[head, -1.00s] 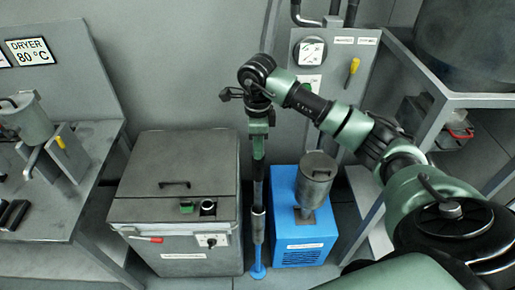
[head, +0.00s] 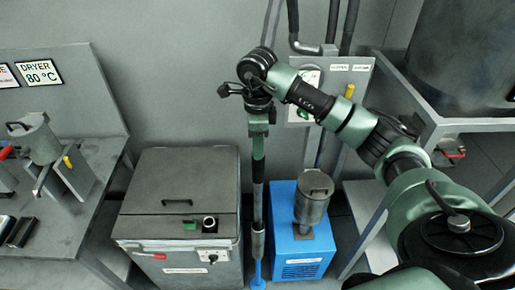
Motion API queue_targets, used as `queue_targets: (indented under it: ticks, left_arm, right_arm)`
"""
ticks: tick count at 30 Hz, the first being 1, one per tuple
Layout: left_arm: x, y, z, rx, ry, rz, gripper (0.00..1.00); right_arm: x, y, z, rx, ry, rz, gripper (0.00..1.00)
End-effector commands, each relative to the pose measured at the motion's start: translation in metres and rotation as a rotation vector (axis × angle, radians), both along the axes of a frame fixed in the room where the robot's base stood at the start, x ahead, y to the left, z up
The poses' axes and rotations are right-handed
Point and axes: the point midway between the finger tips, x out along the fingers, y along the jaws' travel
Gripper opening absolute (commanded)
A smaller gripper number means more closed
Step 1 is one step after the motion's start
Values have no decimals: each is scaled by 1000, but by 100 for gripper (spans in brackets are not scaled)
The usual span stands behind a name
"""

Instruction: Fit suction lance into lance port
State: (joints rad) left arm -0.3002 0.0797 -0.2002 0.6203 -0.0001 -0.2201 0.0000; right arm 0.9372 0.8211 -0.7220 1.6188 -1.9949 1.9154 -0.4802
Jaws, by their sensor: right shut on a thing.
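My right gripper (head: 258,133) points down and is shut on the top of the suction lance (head: 258,205), a long dark upright tube. Lower down a grey sleeve (head: 258,242) surrounds its line, with a blue foot (head: 257,282) near the floor. I cannot tell whether sleeve and foot belong to the lance or to a stand. The lance is in front of the gap between a grey box and a blue unit. A round, pale-rimmed dark opening (head: 209,223) on the grey box's top looks like the lance port; it is left of the lance. My left gripper is out of view.
The grey box (head: 150,225) has a handled lid and a green block (head: 190,225). The blue unit (head: 298,262) carries a metal canister (head: 314,198). A bench (head: 85,210) stands left, a grey frame (head: 425,100) right. Pipes and a gauge panel (head: 345,75) are behind.

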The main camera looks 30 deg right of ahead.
Motion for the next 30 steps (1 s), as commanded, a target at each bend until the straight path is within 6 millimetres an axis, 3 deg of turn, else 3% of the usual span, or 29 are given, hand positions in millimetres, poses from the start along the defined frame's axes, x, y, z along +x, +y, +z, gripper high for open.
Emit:
queue_targets:
  ticks: [30]
  left_arm:
    - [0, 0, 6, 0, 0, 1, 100]
  right_arm:
    - [1, 0, 101, -1, -5, 0, 0]
